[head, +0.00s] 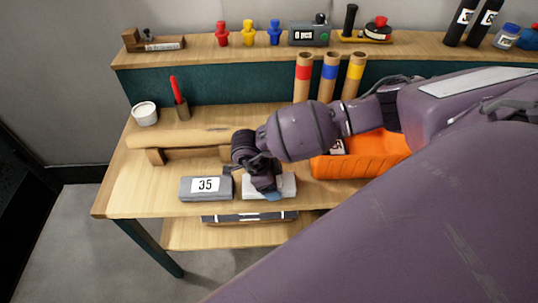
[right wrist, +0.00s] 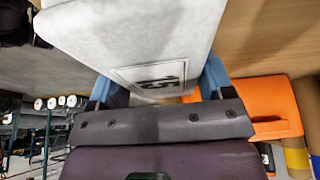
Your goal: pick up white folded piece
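The white folded piece (head: 289,187) lies flat on the lower worktop, right of a grey folded piece (head: 192,194) labelled 35. My right gripper (head: 270,194) is over it from above, and a blue fingertip shows at its front edge. In the right wrist view, the white piece (right wrist: 130,35), with a 15 label, sits between the two blue fingers of my right gripper (right wrist: 157,82). Both fingers lie flush against its sides with no gap that I can see. My gripper and wrist hide its middle in the head view. My left gripper is not in view.
An orange bin (head: 365,163) stands just right of the piece, partly behind my arm. A long tan roll (head: 178,138) lies on a wooden support behind. A white tub (head: 145,114) and a cup with a red tool (head: 182,111) stand at the back left. The front left worktop is clear.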

